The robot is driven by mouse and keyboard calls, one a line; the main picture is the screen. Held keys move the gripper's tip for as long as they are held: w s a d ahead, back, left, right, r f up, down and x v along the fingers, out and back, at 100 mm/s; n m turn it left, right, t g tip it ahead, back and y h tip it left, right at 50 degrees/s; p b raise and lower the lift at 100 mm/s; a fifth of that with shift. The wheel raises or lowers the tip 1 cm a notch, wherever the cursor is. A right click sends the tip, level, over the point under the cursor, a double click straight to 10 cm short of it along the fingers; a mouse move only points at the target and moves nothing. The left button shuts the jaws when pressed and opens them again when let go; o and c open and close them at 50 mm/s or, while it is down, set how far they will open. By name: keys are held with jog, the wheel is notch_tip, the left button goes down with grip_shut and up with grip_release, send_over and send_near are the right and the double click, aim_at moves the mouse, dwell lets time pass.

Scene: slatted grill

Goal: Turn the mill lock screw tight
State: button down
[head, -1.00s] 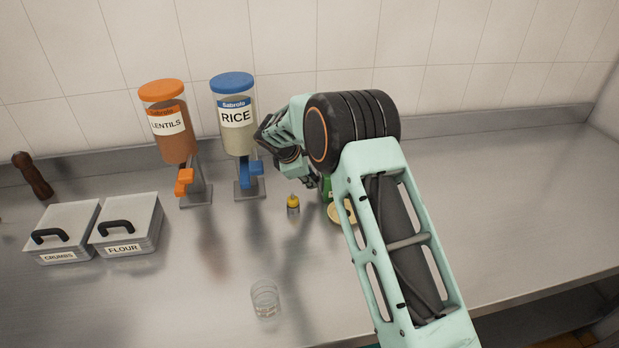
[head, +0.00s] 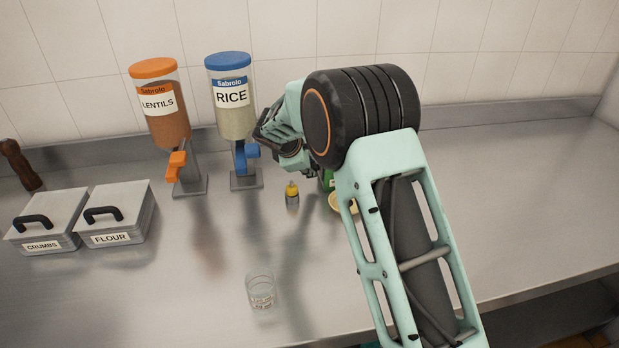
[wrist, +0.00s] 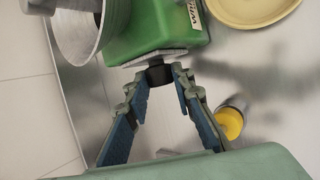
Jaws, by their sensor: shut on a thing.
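The green mill (wrist: 150,30) fills the top of the wrist view, with a grey metal cone (wrist: 82,30) on its left. A small dark lock screw (wrist: 160,75) sticks out of the mill's grey end plate toward me. My gripper (wrist: 161,82) is shut on the screw, with a fingertip at each side of it; the fingers stay wide apart nearer the palm. In the head view only a sliver of the green mill (head: 327,180) shows; my arm hides the rest of it and the fingertips.
A yellow-capped bottle (head: 292,192) stands close to the mill, also right of my fingers in the wrist view (wrist: 230,123). A cream dish (wrist: 255,10) lies beside the mill. Rice (head: 231,95) and lentil (head: 158,100) dispensers, lidded boxes (head: 115,212) and a glass (head: 261,292) stand left.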

jog(key=f+b, duration=0.1)
jog(key=b, duration=0.1)
jog(key=shift+s+t+b, duration=0.1)
jog(key=shift+t+b, duration=0.3)
jog(key=b, duration=0.4)
jog(key=shift+t+b, duration=0.35)
jog(key=shift+t, duration=0.05)
jog(key=t+b, duration=0.1)
jog(key=b, duration=0.5)
jog(key=m+t+b, duration=0.1)
jog(key=b, duration=0.6)
jog(key=shift+s+f+y, duration=0.2)
jog(key=shift+f+y, duration=0.05)
jog(key=shift+y, duration=0.05)
jog(key=t+b, duration=0.2)
jog(key=b, duration=0.5)
jog(key=shift+d+b, duration=0.1)
jog(key=shift+b, duration=0.3)
jog(key=shift+s+m+t+b, duration=0.1)
jog(key=shift+m+t+b, duration=0.2)
jog(key=shift+b, duration=0.15)
jog(key=t+b, duration=0.1)
jog(key=b, duration=0.1)
jog(key=shift+b, duration=0.35)
jog(key=shift+m+t+b, duration=0.3)
jog(key=shift+m+t, duration=0.2)
jog(key=shift+t, duration=0.9)
